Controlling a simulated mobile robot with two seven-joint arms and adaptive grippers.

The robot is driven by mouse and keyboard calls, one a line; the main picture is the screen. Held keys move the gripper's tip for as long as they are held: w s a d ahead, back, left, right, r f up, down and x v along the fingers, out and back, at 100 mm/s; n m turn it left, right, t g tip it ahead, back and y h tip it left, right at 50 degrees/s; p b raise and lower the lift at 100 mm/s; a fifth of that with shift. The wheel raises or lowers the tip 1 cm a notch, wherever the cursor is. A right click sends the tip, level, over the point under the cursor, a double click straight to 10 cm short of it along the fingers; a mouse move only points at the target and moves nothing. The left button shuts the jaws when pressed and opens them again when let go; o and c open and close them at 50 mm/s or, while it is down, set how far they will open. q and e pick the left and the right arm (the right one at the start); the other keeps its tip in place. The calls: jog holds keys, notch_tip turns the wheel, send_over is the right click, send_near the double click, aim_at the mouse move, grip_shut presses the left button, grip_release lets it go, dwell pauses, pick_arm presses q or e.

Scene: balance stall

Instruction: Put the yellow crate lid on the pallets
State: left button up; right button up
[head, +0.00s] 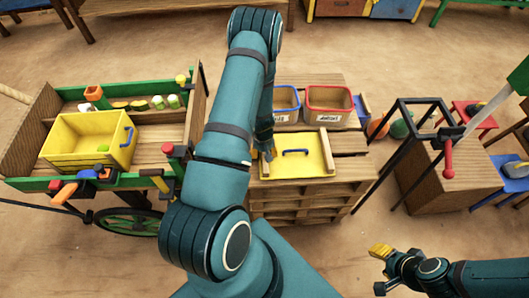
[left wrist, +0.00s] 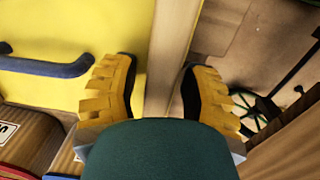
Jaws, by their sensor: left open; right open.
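The yellow crate lid (head: 305,168), with a blue handle (head: 297,152) and a wooden strip along each side, lies flat on top of the stacked pallets (head: 300,205). My left gripper (head: 265,152) is open at the lid's left edge, partly hidden by my arm. In the left wrist view the gripper (left wrist: 158,88) has its yellow fingers on either side of a wooden strip (left wrist: 172,45), with the yellow lid (left wrist: 80,25) to the left. I cannot tell whether the fingers touch it. My right gripper (head: 380,250) is open and empty, low at right.
A yellow crate (head: 90,125) stands in the wooden cart (head: 30,118) at left. A blue-rimmed bin (head: 286,102) and a red-rimmed bin (head: 331,105) stand on the pallets behind the lid. A black frame (head: 399,110) and wooden box (head: 440,187) stand at right.

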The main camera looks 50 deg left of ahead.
pick_arm(q)
notch_tip(320, 180, up, 12)
jog(key=p, duration=0.3)
jog(key=shift+s+a, duration=0.15)
jog(key=shift+s, duration=0.05)
jog(key=s+d+r+m+h, duration=0.1)
jog(key=d+m, duration=0.3)
jog(key=d, duration=1.1)
jog(key=s+d+r+m+t+h, duration=0.1)
jog(key=s+d+m, duration=0.3)
jog(key=d, duration=1.2)
jog(key=shift+s+d+h, duration=0.25)
jog(key=shift+s+h, duration=0.05)
jog(key=shift+h, duration=0.5)
